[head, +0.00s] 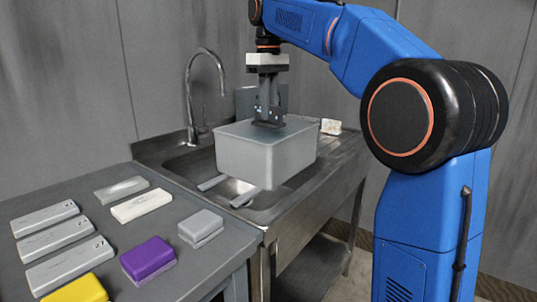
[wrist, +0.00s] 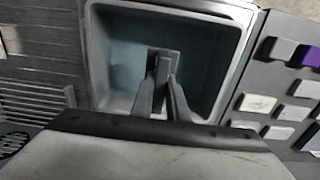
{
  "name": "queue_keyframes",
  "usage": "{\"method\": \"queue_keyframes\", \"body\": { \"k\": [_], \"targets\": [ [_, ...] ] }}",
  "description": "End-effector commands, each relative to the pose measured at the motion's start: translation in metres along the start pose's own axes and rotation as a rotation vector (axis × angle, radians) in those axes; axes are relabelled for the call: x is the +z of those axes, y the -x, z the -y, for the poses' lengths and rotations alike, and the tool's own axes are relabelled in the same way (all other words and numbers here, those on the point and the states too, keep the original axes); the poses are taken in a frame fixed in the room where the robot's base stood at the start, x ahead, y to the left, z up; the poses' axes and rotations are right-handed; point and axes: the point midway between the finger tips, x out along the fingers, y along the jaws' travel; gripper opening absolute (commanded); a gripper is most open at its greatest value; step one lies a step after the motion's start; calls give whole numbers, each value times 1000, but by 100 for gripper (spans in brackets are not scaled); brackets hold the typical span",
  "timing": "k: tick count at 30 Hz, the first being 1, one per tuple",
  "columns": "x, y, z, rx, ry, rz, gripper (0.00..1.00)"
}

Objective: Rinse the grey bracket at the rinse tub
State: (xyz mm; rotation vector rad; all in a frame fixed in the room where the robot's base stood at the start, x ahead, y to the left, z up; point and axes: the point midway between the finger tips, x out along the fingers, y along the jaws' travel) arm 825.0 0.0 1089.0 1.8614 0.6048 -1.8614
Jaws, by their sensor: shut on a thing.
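The rinse tub (head: 262,155) is a light grey open box sitting over the steel sink. In the wrist view its rim (wrist: 240,50) surrounds a bluish-grey interior. My gripper (head: 269,120) points down at the tub's opening. In the wrist view my gripper (wrist: 165,100) is shut on the grey bracket (wrist: 163,58), a narrow piece between the fingertips, seen against the tub's inside. How deep the bracket sits is unclear. The tub's near wall and my gripper hide most of it in the head view.
A tall curved tap (head: 190,95) stands left of the tub. The dark table (head: 105,215) at left holds several grey bars, a white bar (head: 141,205), a purple block (head: 147,257), a yellow block (head: 77,290) and a grey block (head: 200,225). A small white block (head: 331,127) lies behind the tub.

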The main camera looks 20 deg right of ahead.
Motion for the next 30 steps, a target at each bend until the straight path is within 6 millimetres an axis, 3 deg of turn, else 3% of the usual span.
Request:
{"method": "queue_keyframes", "body": {
  "k": [18,30],
  "targets": [
    [0,38,0,0,0,-1,0],
    [0,40,0,0,0,0,0]
  ]
}}
